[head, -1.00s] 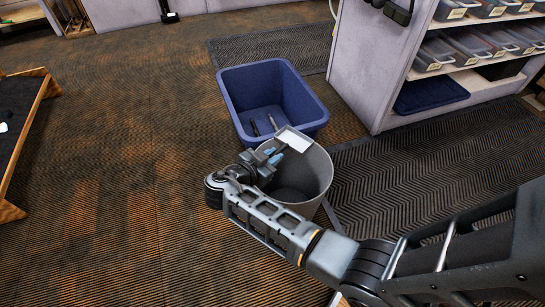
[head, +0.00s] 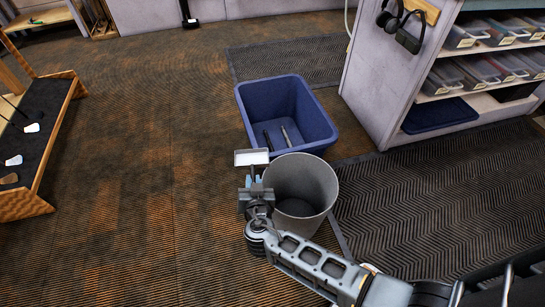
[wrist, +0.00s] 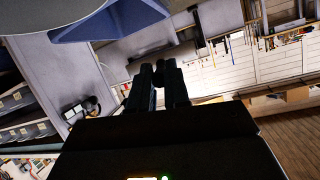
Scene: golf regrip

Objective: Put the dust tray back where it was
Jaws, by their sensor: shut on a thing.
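The dust tray (head: 252,157) looks like a small pale, flat pan with a darker rim. My gripper (head: 255,183) is shut on it at the left side of the grey round bin, near the front left corner of the blue tub. The tray is outside the bin's mouth in the head view. My gripper's fingers (wrist: 158,85) show in the wrist view, close together; I cannot make out the tray clearly there. The exact contact between fingers and tray is too small to tell.
The open grey bin (head: 305,190) stands just right of my gripper. A wooden rack with club heads (head: 45,140) is at left. A shelf unit (head: 400,75) stands at right.

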